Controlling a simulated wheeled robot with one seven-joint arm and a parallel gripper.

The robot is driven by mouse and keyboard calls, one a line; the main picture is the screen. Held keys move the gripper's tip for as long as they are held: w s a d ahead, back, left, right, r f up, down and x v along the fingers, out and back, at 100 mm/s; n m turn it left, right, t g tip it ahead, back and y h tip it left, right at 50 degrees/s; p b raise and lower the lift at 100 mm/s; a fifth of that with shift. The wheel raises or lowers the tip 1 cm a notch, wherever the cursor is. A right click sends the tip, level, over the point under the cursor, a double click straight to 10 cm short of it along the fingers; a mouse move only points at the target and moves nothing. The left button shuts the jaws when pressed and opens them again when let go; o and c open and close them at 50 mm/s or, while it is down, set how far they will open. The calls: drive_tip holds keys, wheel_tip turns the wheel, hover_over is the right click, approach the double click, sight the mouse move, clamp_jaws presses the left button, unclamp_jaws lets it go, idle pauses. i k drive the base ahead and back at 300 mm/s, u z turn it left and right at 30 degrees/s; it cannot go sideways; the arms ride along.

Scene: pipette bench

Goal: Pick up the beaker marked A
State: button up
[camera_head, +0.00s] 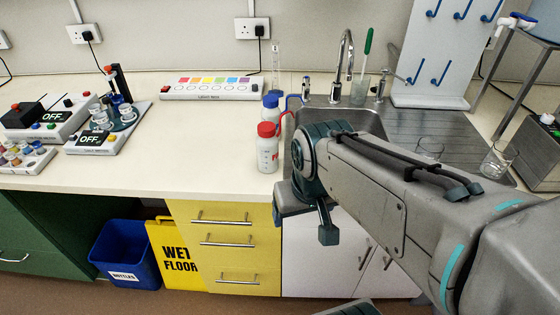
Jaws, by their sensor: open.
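Two clear glass beakers stand on the steel draining board at the right: one beaker (430,148) just beyond my arm, and another beaker (497,158) nearer the board's right end. No letter is readable on either, so I cannot tell which is marked A. My gripper (322,228) hangs at the end of my arm, in front of the counter's front edge and below the sink. It is open, with nothing seen in it, and is well to the left of both beakers. My arm hides part of the sink and draining board.
Wash bottles with a red cap (267,152) and a blue cap stand left of the sink (340,118). A tap (345,58) and a green-handled brush (368,42) stand behind it. A pegboard (440,55) rises behind the draining board. The left-centre counter (190,130) is clear.

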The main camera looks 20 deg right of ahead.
sight(502, 154)
drive_tip(key=z, duration=2.05)
drive_tip(key=k, duration=0.65)
drive_tip(key=z, duration=0.35)
drive_tip(key=i, duration=1.25)
drive_tip(key=u, duration=0.6)
